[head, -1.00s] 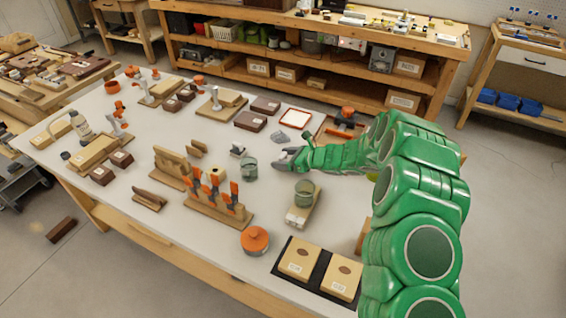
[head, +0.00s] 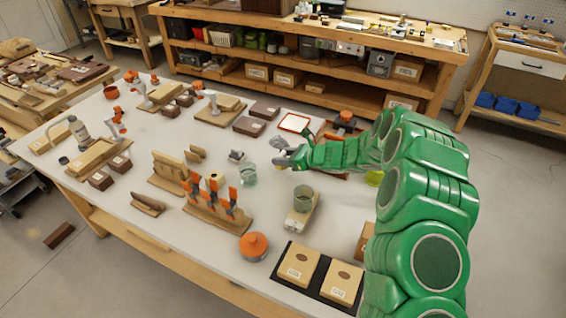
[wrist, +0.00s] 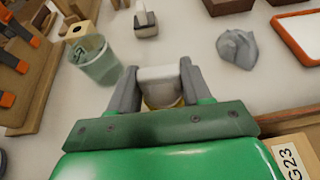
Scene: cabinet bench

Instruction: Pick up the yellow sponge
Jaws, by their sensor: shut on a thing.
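My gripper (wrist: 158,88) is shut on a small block with a pale grey-white top and a yellow lower part, which I take to be the yellow sponge (wrist: 160,102). The sponge sits between the two grey fingers, and its lower part is mostly hidden by my gripper body. In the head view, my gripper (head: 281,161) is over the white bench, near a clear green-tinted beaker (head: 248,175). The sponge cannot be made out there. I cannot tell how high it is above the bench.
The beaker also shows in the wrist view (wrist: 98,63), close left of my fingers. A grey crumpled lump (wrist: 237,48) lies to the right. A second beaker (head: 303,197) stands on a small scale. A clamp rack (head: 217,205) is to the left. A yellow-green item (head: 373,178) shows beside my arm.

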